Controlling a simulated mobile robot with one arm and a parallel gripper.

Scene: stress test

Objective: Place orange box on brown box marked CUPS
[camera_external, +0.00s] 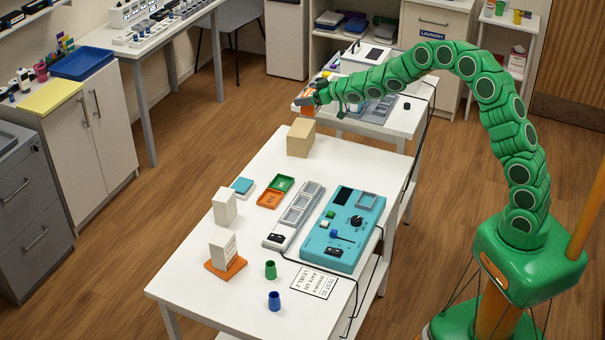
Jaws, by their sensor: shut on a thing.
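My green segmented arm reaches left from the right side of the external view. My gripper (312,99) is over the far end of the front white table and is shut on a small orange box (308,111), which is partly hidden by the gripper. A brown box (300,140) stands on the far end of this table, below and slightly left of the orange box. There looks to be a gap between them, though the depth is hard to judge. No CUPS marking can be read on the brown box.
A second table with devices stands behind. The brown box's top looks clear.

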